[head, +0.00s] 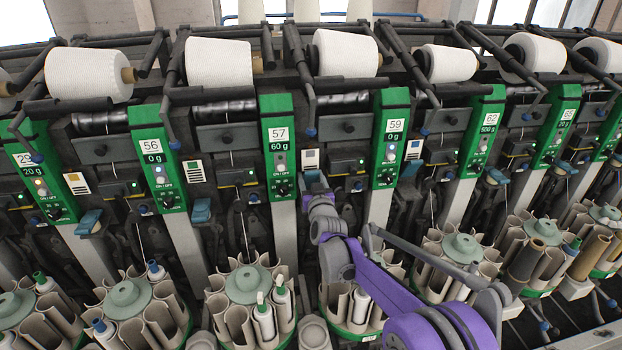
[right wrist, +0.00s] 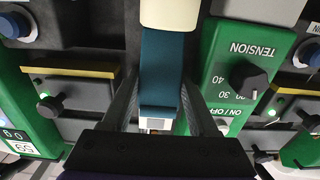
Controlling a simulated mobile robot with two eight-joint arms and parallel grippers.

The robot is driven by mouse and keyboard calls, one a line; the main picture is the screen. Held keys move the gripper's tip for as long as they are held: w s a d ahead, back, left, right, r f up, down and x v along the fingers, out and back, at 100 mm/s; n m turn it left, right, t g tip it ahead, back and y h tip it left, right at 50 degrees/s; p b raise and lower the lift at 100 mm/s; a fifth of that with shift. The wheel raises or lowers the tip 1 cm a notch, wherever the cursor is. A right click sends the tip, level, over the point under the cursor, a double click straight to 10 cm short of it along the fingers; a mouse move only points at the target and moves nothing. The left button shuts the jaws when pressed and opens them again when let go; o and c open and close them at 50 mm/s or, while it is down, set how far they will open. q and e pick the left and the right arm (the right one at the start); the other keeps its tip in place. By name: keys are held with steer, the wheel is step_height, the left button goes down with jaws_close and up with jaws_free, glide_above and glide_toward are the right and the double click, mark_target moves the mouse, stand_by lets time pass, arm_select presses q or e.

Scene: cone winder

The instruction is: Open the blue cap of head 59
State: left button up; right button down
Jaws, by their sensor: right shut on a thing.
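The green panel of head 59 (head: 390,140) reads 0 g in the head view. A dark blue cap (right wrist: 162,65) shows large in the right wrist view, as a long strip between two green panels. In the head view this spot lies between panels 57 and 59, mostly hidden by my gripper. My right gripper (head: 314,184) reaches it from below. In the right wrist view my right gripper (right wrist: 160,98) has one finger on each side of the blue cap and is shut on it. I cannot tell whether the cap is raised. My left gripper is not in view.
The green panel of head 57 (head: 279,145) stands left of my gripper. A tension knob (right wrist: 249,79) is close beside one finger. White yarn cones (head: 345,53) run above, and a bobbin magazine (head: 252,290) stands below.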

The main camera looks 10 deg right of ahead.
steer(key=shift+s+f+t, duration=0.2)
steer(key=shift+s+t, duration=0.05)
steer(key=shift+t, duration=0.35)
steer(key=shift+s+f+t+b, duration=0.3)
steer(key=shift+f+t+b, duration=0.15)
steer(key=shift+t+b, duration=0.2)
steer(key=shift+s+r+t, duration=0.1)
steer(key=shift+s+t, duration=0.05)
steer(key=shift+t, duration=0.2)
steer(key=shift+c, duration=0.8)
jaws_free()
steer(key=b+v, duration=0.1)
steer(key=v, duration=0.9)
steer(key=shift+s+b, duration=0.35)
steer(key=shift+s, duration=0.05)
